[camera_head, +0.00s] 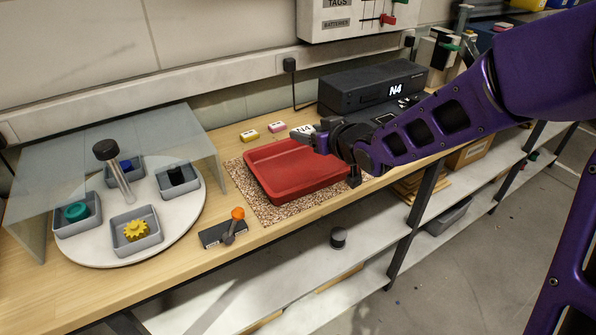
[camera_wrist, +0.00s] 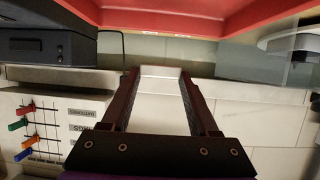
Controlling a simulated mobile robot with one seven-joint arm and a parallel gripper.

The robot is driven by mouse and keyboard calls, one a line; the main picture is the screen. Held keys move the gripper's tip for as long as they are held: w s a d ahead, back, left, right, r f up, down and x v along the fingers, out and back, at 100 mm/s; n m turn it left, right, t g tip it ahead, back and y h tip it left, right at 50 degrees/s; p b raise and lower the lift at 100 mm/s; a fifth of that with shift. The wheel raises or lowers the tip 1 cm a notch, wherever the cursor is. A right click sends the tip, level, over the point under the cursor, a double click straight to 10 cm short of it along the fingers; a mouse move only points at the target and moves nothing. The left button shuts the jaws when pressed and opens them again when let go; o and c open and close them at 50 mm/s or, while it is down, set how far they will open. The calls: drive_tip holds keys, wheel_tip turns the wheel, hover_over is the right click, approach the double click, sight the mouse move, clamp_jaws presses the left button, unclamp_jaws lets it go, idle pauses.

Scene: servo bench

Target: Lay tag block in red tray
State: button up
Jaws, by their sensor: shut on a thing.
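The tag block (camera_head: 302,130) is a small pale block marked N4. My gripper (camera_head: 312,135) is shut on it and holds it at the far right rim of the red tray in the head view. In the wrist view the pale block (camera_wrist: 160,71) sits between the two dark fingers of my gripper (camera_wrist: 160,85). The red tray (camera_head: 300,189) is empty where it shows and lies on a speckled mat. My wrist covers its right corner. The tray (camera_wrist: 190,24) also crosses the top of the wrist view. The height of the block over the tray is hard to tell.
A black label machine (camera_head: 350,91) showing N4 stands behind my gripper. Yellow (camera_head: 249,135) and pink (camera_head: 277,127) blocks lie behind the tray. A turntable (camera_head: 180,218) with grey bins under a clear cover is at left. A lever with an orange knob (camera_head: 237,214) stands at front.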

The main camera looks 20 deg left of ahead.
sight(310, 176)
wheel_tip(310, 176, down, 10)
drive_tip(key=b, duration=0.2)
drive_tip(key=shift+r+b, duration=0.1)
drive_tip(key=shift+b, duration=0.2)
drive_tip(key=shift+s+d+f+b, duration=0.1)
drive_tip(key=shift+s+f+b, duration=0.05)
drive_tip(key=shift+f+b, duration=0.5)
drive_tip(key=o, duration=1.4)
drive_tip(key=shift+f, duration=0.15)
drive_tip(key=shift+o, duration=0.2)
drive_tip(key=shift+r+p, duration=0.5)
drive_tip(key=shift+p, duration=0.1)
drive_tip(key=shift+d+r, duration=0.2)
drive_tip(key=shift+r, duration=0.1)
drive_tip(key=p+v, duration=0.2)
drive_tip(key=v, duration=0.9)
drive_tip(key=shift+r+p, duration=0.3)
drive_tip(key=shift+p, duration=0.05)
drive_tip(key=shift+s, duration=0.15)
